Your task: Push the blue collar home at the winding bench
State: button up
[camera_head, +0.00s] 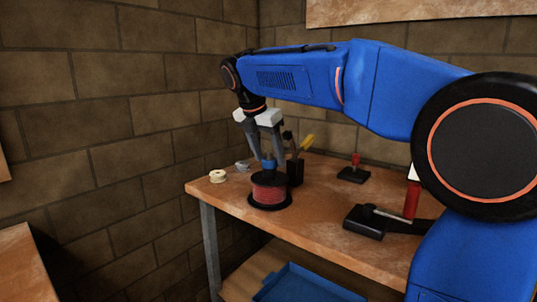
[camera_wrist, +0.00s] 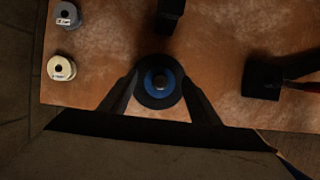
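The blue collar (camera_head: 268,164) sits at the top of a spool wound with red wire (camera_head: 268,192), which stands upright on black flanges on the wooden bench (camera_head: 325,210). In the wrist view the collar (camera_wrist: 151,84) is a blue ring around a grey round post end (camera_wrist: 160,82), above the dark spool flange. My gripper (camera_head: 270,158) points down over the spool, one finger on each side of the collar. In the wrist view the fingers of my gripper (camera_wrist: 160,80) look a little apart from the ring. How deep the collar sits is hard to tell.
A dark cup with a yellow-handled tool (camera_head: 295,172) stands close behind the spool. Two small reels, one cream (camera_head: 217,176) and one grey (camera_wrist: 67,15), lie to the left. A black block with a red handle (camera_head: 354,174) and a black lever device (camera_head: 364,222) stand right.

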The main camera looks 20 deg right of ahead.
jog(key=v, duration=1.7)
jog(key=shift+r, duration=0.2)
